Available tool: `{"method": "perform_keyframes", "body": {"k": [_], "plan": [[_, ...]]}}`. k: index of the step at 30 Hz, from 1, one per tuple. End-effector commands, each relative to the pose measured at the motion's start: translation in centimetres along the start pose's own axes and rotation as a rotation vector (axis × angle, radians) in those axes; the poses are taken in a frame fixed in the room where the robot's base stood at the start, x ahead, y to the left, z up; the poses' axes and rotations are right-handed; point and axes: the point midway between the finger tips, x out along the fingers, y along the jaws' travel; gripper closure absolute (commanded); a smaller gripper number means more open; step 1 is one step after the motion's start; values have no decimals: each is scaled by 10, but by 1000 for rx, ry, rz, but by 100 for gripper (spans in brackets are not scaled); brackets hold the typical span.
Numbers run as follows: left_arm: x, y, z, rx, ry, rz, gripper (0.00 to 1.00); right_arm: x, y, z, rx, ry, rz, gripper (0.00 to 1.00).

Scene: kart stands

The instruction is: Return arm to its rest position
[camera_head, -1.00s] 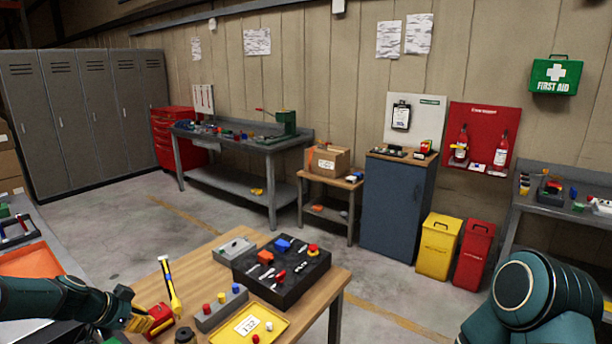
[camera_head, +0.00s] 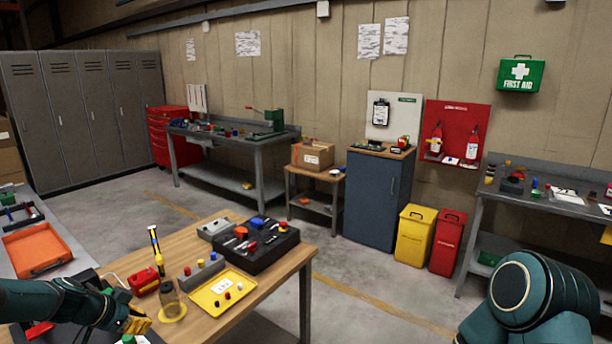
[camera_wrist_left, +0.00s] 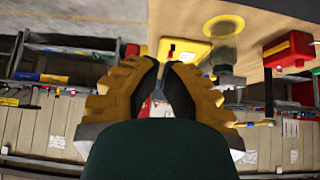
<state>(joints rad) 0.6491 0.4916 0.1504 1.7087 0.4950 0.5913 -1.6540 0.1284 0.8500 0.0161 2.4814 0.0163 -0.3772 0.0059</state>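My left arm comes in from the left edge of the head view. Its gripper (camera_head: 137,322) is over the near left part of the wooden table (camera_head: 262,293), in front of a red case (camera_head: 143,281) and a jar (camera_head: 169,300) by a yellow disc. In the left wrist view the two ochre fingers (camera_wrist_left: 161,66) lean towards each other with a narrow gap at the tips. Background shows through the gap, and I see nothing held. My right arm shows only as a large dark green joint at the lower right; its gripper is out of view.
On the table are a yellow tray (camera_head: 209,304), a grey block with coloured knobs (camera_head: 201,273), a black tool tray (camera_head: 235,258) and an upright yellow-and-black tool (camera_head: 157,255). An orange tray (camera_head: 38,250) lies on the left bench. Yellow (camera_head: 413,240) and red bins stand beyond open floor.

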Motion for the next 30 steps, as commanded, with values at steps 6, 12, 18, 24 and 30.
{"method": "perform_keyframes", "body": {"k": [6, 12, 18, 24, 30], "plan": [[80, 75, 28, -221, -129, 47, 100, 5, 2, 2, -1, -4, 0, 53], [143, 172, 64, -444, -261, 44, 100, 11, 4, 4, -3, -8, -1, 53], [174, 277, 103, -652, -348, 19, 100, 16, 6, 7, -4, -14, -1, 53], [175, 346, 130, -805, -378, 8, 100, 20, 7, 9, -5, -17, -1, 53], [172, 368, 138, -868, -382, 5, 100, 20, 8, 10, -6, -19, -1, 53]]}}
